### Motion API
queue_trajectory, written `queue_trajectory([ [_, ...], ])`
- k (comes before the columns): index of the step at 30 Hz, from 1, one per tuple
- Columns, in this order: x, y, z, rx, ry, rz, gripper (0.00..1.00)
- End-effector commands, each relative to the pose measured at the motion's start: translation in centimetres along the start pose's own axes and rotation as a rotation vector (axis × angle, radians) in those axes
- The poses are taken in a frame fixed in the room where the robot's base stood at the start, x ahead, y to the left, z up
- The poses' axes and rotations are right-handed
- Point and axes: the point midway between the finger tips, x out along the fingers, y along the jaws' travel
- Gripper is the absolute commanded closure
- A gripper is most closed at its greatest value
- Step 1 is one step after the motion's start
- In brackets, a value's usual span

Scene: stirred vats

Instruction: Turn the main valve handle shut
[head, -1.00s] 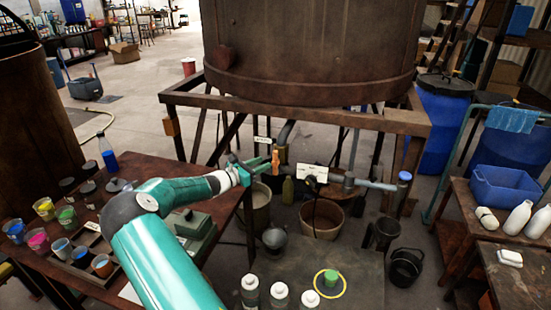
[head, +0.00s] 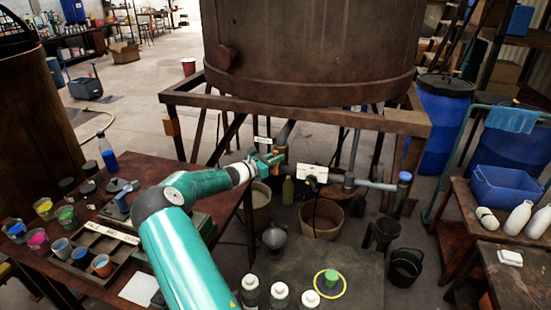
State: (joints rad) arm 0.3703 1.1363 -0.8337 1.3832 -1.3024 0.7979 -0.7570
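My gripper (head: 274,158) is at the pipework under the big rusty vat (head: 310,50), just below a small white label (head: 262,140). Its green fingers are at the place where the upright orange handle stood in the earlier view. The handle is now almost wholly hidden by the fingers, so I cannot tell its angle or whether the fingers grip it. A grey pipe (head: 286,133) comes down behind the gripper. A larger white sign (head: 316,173) hangs to the right.
A side pipe with a blue cap (head: 405,177) sticks out at the right. Below stand a brown tub (head: 322,219), a grey funnel (head: 275,238) and a black bucket (head: 406,266). The vat's rusty frame (head: 300,115) is above the gripper. Cups and a tray (head: 105,243) are on the left table.

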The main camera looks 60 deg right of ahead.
Motion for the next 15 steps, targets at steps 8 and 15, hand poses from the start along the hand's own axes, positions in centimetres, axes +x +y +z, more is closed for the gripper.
queue_trajectory([
  [8,0.01,-0.04,0.02,0.019,0.012,0.0,1.0],
  [15,0.17,-0.29,0.03,0.103,0.069,-0.001,1.0],
])
